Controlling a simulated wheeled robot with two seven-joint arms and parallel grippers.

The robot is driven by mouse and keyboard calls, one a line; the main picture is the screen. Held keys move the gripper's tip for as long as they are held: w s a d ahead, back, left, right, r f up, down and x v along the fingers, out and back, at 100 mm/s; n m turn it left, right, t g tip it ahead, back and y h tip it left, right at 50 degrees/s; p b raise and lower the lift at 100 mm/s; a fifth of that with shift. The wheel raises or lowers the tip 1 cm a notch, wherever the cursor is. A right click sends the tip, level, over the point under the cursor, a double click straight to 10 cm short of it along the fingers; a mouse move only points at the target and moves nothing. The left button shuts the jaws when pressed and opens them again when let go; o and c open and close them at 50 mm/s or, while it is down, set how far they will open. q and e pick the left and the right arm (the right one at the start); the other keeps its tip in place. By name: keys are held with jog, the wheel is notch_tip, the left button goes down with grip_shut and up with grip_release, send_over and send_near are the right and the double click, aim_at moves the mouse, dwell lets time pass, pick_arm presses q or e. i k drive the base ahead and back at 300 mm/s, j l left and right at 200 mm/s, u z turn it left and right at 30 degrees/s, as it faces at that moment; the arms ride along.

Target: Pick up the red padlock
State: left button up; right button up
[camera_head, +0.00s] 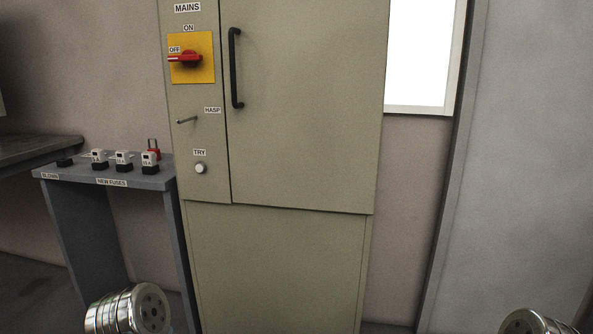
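The red padlock (154,151) stands upright at the right end of a grey shelf (75,176), close to the cabinet, with its dark shackle on top. A white fuse with a black base (149,163) stands in front of it and hides part of its red body. Neither of my grippers shows in the head view. Only shiny ribbed parts, probably of my arms, show at the bottom left and bottom right.
Several fuses stand on the shelf behind the NEW FUSES label (112,183). The beige cabinet (300,130) carries a red switch handle (185,58) turned to OFF, a hasp pin (187,120), a TRY button (200,168) and a black door handle (235,68). A dark bench (40,148) stands at left.

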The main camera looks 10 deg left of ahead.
aim_at(157, 151)
jog(key=j+z, duration=0.95)
